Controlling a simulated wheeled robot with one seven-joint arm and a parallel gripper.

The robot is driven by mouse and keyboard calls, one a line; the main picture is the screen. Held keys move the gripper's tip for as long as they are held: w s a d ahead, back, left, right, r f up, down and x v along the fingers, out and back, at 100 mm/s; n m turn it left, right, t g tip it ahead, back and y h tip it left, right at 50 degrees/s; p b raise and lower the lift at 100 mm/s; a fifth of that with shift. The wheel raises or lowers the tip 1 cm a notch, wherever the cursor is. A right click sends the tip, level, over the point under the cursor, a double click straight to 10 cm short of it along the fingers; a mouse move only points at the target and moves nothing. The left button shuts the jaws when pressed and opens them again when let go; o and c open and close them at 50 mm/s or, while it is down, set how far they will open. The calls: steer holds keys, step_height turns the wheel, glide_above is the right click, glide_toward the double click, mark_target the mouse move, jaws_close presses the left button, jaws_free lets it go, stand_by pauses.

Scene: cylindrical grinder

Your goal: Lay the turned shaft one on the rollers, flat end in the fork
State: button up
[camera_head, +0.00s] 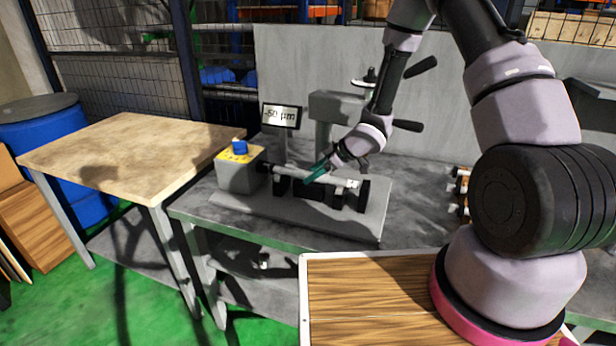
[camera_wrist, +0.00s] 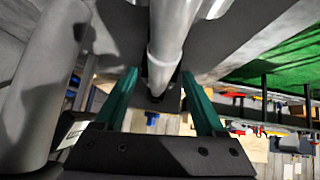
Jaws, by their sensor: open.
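A silver turned shaft (camera_head: 288,173) lies roughly level along the black roller fixture (camera_head: 337,194) on the grey base plate. My gripper (camera_head: 318,172) is at the shaft, its teal fingers around the middle of it. In the wrist view, the stepped shaft (camera_wrist: 166,50) runs between the two spread fingers of my gripper (camera_wrist: 159,74), with gaps visible beside it. The gripper is open. Whether the flat end sits in the fork, I cannot tell; the ends and contacts are small or partly hidden.
A gauge display (camera_head: 281,115) reading -50 µm and a yellow-topped box with a blue button (camera_head: 239,170) stand left of the fixture. More shaft ends (camera_head: 461,190) show at the right. A wooden table (camera_head: 130,150) is at the left, its top clear.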

steer(key=shift+w+a+f, duration=0.2)
steer(key=shift+a+f, duration=0.1)
steer(key=shift+f, duration=0.15)
jaws_close()
steer(key=shift+r, duration=0.1)
stand_by(1.0)
